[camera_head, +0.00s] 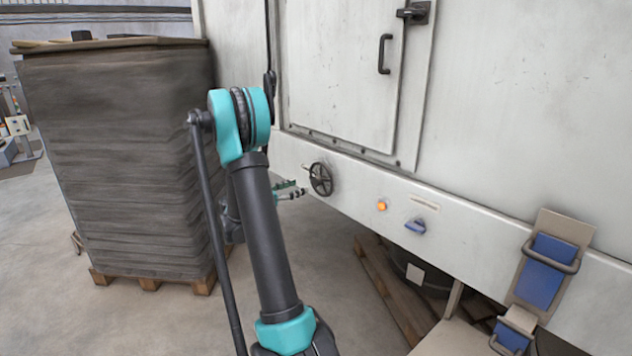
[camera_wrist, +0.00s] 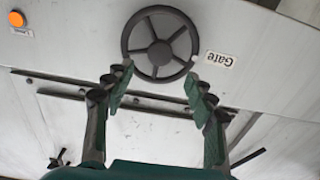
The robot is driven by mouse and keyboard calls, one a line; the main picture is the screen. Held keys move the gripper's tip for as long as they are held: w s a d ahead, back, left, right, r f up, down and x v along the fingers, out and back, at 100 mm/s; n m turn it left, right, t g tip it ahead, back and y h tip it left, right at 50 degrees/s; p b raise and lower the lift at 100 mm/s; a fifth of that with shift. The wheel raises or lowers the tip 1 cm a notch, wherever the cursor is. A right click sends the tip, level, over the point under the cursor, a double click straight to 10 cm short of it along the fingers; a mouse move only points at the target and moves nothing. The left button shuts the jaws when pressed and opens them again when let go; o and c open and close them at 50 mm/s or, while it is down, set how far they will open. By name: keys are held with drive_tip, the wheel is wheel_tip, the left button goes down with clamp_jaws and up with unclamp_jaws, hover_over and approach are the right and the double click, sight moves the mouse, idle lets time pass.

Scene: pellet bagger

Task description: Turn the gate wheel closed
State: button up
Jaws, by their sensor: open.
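The gate wheel (camera_head: 320,179) is a dark spoked handwheel on the front of the white machine, below its door. It also shows in the wrist view (camera_wrist: 160,44) at the top middle, beside a "Gate" label (camera_wrist: 220,59). My gripper (camera_head: 290,190) is to the left of the wheel in the head view, partly hidden behind my arm. In the wrist view my gripper (camera_wrist: 157,82) is open and empty, its green-padded fingers spread below the wheel's rim. The fingertips appear close to the rim; I cannot tell whether they touch it.
An orange button (camera_head: 382,205) and a blue knob (camera_head: 415,226) sit right of the wheel. A tall wrapped stack (camera_head: 120,150) on a pallet stands at the left. Another pallet (camera_head: 385,290) lies under the machine. A blue-padded bracket (camera_head: 550,265) juts out at the right.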

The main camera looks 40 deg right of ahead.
sight(315, 181)
drive_tip(key=d, duration=1)
drive_tip(key=shift+w+d, duration=0.1)
drive_tip(key=shift+w, duration=0.25)
drive_tip(key=shift+c, duration=0.6)
clamp_jaws()
